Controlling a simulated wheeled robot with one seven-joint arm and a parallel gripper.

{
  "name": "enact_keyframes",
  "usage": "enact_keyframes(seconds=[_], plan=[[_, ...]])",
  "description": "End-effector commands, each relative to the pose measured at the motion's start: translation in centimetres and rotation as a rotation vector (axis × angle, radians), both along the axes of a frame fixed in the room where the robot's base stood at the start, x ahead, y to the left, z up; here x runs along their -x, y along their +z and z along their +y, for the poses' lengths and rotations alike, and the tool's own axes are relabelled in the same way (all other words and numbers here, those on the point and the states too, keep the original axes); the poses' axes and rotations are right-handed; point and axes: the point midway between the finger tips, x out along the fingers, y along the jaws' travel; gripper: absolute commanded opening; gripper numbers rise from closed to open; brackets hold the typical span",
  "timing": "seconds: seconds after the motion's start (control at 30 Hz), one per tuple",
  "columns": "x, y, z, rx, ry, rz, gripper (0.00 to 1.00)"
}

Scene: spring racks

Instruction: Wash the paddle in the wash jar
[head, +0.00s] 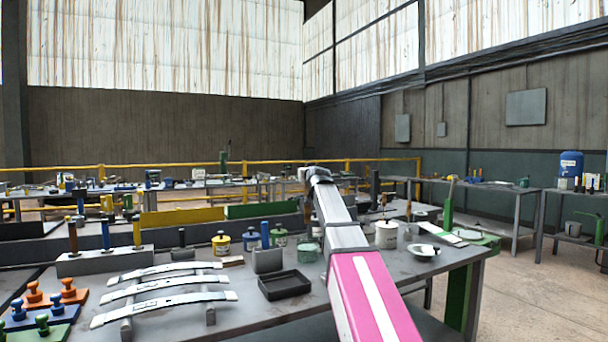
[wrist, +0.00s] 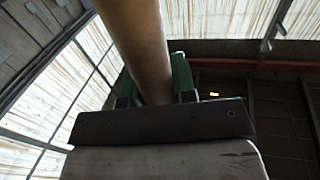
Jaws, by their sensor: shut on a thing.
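My gripper (wrist: 156,82) is shut on a thick brown wooden handle (wrist: 135,35), seen between two green fingers in the wrist view. This handle looks like the paddle's; its far end is out of the picture. In the head view my arm reaches over the workbench and its wrist hides most of the gripper. No jar is clearly marked as the wash jar. A greenish jar (head: 306,252) stands just left of my arm, partly hidden. A white pot (head: 386,234) and a small clear jar (head: 409,235) stand right of it.
Curved leaf springs (head: 165,290) lie on a rack at the front left. A white dish (head: 422,252) lies near the right edge.

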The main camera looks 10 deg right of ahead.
Motion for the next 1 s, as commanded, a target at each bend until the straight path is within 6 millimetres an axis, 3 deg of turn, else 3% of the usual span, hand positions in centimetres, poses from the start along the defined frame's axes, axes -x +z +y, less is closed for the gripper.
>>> enact_keyframes(seconds=[1.0], plan=[[0.1, -7.2, 0.0, 0.0, 0.0, 0.0, 0.01]])
